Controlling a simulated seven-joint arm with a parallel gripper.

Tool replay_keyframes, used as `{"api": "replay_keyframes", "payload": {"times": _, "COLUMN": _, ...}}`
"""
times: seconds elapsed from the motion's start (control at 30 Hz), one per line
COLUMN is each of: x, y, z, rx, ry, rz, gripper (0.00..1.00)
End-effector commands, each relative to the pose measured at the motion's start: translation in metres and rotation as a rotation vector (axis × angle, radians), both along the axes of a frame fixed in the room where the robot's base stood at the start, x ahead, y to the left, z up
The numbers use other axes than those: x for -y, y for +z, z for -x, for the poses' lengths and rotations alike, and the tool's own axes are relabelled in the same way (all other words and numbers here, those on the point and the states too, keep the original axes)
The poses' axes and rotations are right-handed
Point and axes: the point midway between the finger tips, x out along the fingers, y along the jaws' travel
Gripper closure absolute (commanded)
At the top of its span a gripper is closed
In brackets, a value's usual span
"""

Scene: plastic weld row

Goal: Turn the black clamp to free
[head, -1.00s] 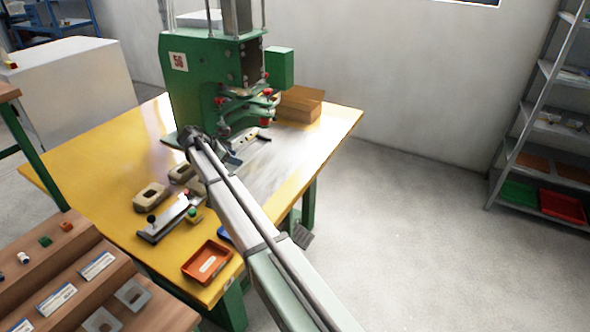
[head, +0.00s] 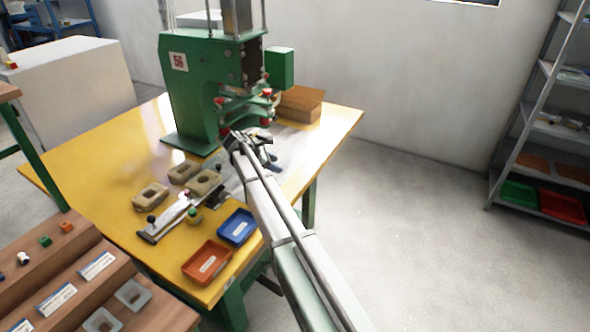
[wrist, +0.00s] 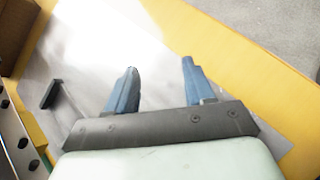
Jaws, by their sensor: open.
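A metal fixture (head: 170,222) lies on the yellow table, left of my arm in the head view. A small black knob (head: 151,219) stands at its near left end; it looks like the black clamp, but its turn position is too small to tell. A green knob (head: 192,212) is at the other side of the fixture. My gripper (wrist: 159,66) is open, with nothing between its two blue-grey fingers, above the grey sheet. In the head view it is small and partly hidden near the press, away from the fixture. The fixture cannot be made out in the wrist view.
A green press (head: 190,85) stands behind my gripper. Beige blocks (head: 151,196), an orange tray (head: 207,262) and a blue tray (head: 237,227) lie around the fixture. A dark handle (wrist: 51,94) is left of my fingers. The table's left part is clear.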

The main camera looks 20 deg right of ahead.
Motion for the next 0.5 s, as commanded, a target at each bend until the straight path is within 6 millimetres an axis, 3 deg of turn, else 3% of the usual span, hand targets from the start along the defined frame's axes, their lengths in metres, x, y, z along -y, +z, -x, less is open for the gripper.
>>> {"api": "replay_keyframes", "payload": {"times": 0.2, "x": 0.034, "y": -0.010, "z": 0.010, "rx": 0.022, "ry": -0.060, "rz": -0.005, "gripper": 0.47}}
{"api": "replay_keyframes", "payload": {"times": 0.5, "x": 0.068, "y": -0.021, "z": 0.022, "rx": 0.048, "ry": -0.126, "rz": -0.010, "gripper": 0.47}}
